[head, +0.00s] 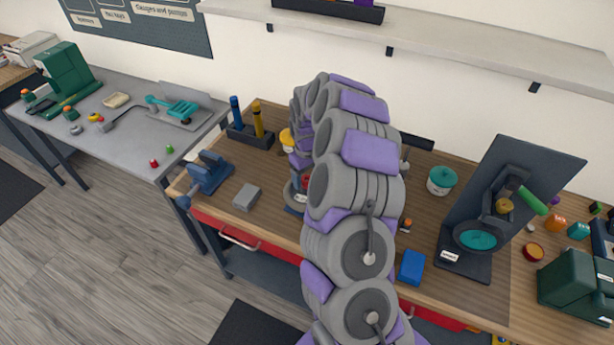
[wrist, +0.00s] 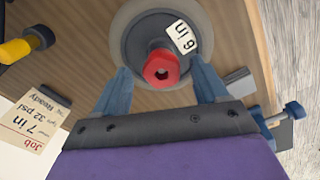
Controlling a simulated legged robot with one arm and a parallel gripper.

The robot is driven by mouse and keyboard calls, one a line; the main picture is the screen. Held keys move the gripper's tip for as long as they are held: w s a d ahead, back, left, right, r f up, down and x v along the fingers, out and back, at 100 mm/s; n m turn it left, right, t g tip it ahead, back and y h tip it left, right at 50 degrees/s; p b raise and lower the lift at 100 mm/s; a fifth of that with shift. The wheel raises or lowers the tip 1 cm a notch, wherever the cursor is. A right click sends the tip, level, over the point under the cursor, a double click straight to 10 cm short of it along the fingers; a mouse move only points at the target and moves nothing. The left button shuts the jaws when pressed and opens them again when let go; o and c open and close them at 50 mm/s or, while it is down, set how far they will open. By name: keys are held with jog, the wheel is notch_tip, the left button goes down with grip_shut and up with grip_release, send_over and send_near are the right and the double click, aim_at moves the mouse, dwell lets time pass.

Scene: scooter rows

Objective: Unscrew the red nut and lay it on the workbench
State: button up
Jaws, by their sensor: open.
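The red nut (wrist: 161,67) shows in the wrist view, with a dark hole in its end. It sits at the middle of a dark round hub with a grey rim (wrist: 124,22), which bears a white "6 in" label. My gripper (wrist: 164,76) is open and empty, with one blue finger on each side of the nut. Whether either finger touches it I cannot tell. In the head view my own arm hides the gripper and most of the hub. The wooden workbench (head: 275,225) runs under them.
A blue vise (head: 208,174) and a grey block (head: 246,197) lie left of my arm. A blue block (head: 411,267), a teal-lidded pot (head: 441,180) and a dark stand (head: 490,210) are right. Bare wood lies around the grey block. A job card (wrist: 32,118) shows in the wrist view.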

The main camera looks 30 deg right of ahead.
aim_at(308, 180)
notch_tip(308, 180, up, 17)
jog(key=p, duration=0.1)
dwell(0.3)
jog(key=shift+w+d+f, duration=0.1)
jog(key=m+b, duration=0.5)
jog(key=m, duration=1.6)
jog(key=shift+m+b, duration=0.4)
